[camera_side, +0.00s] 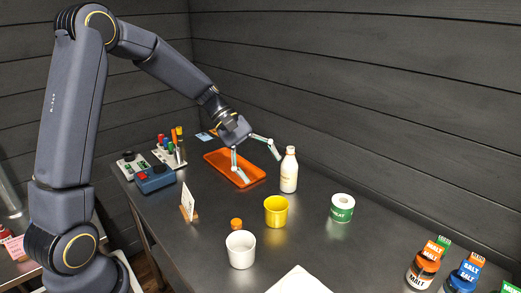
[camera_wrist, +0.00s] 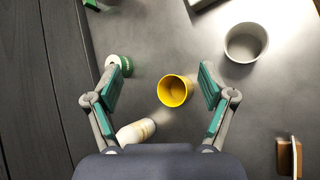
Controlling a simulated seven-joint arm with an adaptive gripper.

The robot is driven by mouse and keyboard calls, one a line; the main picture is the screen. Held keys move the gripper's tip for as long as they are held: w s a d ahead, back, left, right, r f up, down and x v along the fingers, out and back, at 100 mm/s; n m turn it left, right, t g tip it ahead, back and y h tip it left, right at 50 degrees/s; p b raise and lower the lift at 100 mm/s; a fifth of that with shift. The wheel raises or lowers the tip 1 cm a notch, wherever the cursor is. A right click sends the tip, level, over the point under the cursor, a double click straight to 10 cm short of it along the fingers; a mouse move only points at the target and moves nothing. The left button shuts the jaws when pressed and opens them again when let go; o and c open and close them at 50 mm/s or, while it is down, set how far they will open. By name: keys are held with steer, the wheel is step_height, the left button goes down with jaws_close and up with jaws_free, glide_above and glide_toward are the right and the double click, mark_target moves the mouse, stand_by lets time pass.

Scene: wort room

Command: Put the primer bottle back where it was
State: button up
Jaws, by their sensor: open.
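A cream-white bottle (camera_side: 289,172) with a pale cap stands upright on the dark bench, right of the orange tray, in the side view. I cannot read its label, but it is the only bottle of this kind in view. In the wrist view the bottle (camera_wrist: 136,131) shows at lower left, near the base of the left finger and partly hidden by my gripper's body. My gripper (camera_side: 260,167) is open and empty over the orange tray (camera_side: 218,158), left of the bottle. In the wrist view my gripper (camera_wrist: 160,76) has its fingers wide apart.
A yellow cup (camera_side: 276,211), a white cup (camera_side: 240,250) and a green-labelled roll (camera_side: 341,208) stand in front of the bottle. A card holder (camera_side: 188,207) and blue box (camera_side: 155,178) are at left. Labelled jars (camera_side: 423,268) stand at front right. Bench between cups and jars is mostly clear.

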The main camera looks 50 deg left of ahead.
steer(key=s+r+m+t+y, duration=0.1)
steer(key=s+r+m+y, duration=0.2)
steer(key=s+m, duration=0.3)
steer(key=s+r+m+t+y, duration=0.2)
steer(key=s+m+y, duration=0.4)
steer(key=s, duration=0.8)
steer(key=shift+s+a+r+m, duration=0.25)
steer(key=shift+a+r, duration=0.2)
steer(key=shift+r, duration=0.25)
